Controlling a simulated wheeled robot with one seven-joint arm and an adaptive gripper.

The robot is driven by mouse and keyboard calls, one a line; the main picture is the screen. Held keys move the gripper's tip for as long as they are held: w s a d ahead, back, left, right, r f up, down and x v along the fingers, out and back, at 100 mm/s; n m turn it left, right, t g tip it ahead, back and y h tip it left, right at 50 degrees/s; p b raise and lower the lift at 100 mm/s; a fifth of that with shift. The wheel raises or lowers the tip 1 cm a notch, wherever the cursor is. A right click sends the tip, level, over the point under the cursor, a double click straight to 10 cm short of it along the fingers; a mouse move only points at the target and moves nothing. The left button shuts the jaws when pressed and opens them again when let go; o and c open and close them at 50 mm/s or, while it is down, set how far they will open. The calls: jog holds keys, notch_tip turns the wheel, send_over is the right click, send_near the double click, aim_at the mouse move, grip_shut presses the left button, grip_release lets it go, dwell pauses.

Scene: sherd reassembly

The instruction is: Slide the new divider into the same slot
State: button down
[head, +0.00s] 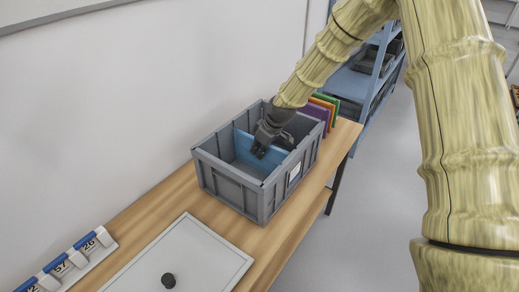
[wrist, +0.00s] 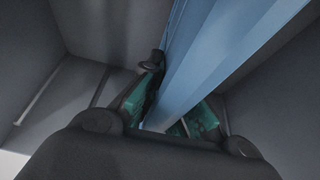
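A blue divider (head: 246,149) stands upright across the inside of the grey crate (head: 228,184) on the bench. It also fills the middle of the wrist view (wrist: 225,65). My gripper (head: 261,150) reaches down into the crate at the divider. In the wrist view the dark fingers with green pads (wrist: 172,110) lie on either side of the blue panel and look shut on it. The right finger is partly hidden behind the panel. The divider's lower edge and the slot it stands in are hidden, so I cannot tell how deep it sits.
Purple (head: 317,112), orange (head: 324,104) and green (head: 328,97) panels stand behind the crate. A grey board with a black knob (head: 168,280) lies on the wooden bench (head: 180,203) in front. Numbered blue-and-white tags (head: 80,258) are at the left. A blue shelf (head: 378,75) stands beyond.

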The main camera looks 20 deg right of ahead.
jog(key=c, duration=1.6)
grip_release()
jog(key=shift+o, duration=0.2)
jog(key=v, duration=1.2)
